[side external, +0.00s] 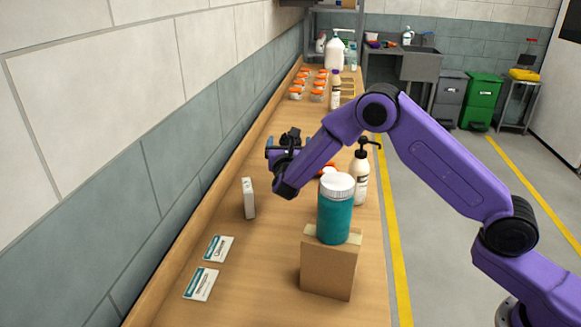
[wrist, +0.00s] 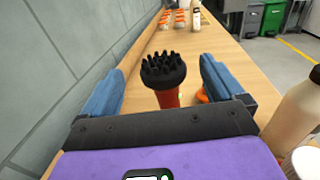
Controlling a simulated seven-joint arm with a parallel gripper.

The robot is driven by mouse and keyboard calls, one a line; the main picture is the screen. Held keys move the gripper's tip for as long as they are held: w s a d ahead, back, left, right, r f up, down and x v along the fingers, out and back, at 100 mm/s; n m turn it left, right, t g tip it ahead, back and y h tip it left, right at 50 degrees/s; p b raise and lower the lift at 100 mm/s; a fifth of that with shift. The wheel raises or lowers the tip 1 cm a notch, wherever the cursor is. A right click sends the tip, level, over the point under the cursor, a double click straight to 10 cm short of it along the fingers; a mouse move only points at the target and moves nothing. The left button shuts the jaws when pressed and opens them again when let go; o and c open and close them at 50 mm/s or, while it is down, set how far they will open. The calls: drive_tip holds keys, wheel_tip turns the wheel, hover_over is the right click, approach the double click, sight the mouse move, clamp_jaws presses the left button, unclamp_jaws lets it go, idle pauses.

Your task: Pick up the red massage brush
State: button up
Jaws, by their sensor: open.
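In the wrist view, the red massage brush (wrist: 166,98) stands on the wooden bench with its black bristle head (wrist: 163,69) up and its red handle below. My gripper (wrist: 162,75) has its two blue fingers open, one on each side of the brush, and nothing is held. Clear gaps show between the brush head and both fingers. The lower handle is hidden behind my gripper's dark front edge. In the side external view, my gripper (side external: 273,149) is over the bench, and I cannot make out the brush there.
A pump bottle (side external: 360,178) and a teal jar (side external: 335,215) on a cardboard box (side external: 328,268) stand on the near side. A small white box (side external: 248,198) and cards (side external: 218,248) lie nearer the wall. Several orange-lidded jars (side external: 297,90) stand farther back.

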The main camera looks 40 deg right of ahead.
drive_tip(key=shift+x, duration=3.6)
drive_tip(key=shift+s+f, duration=0.1)
drive_tip(key=shift+f, duration=0.05)
clamp_jaws()
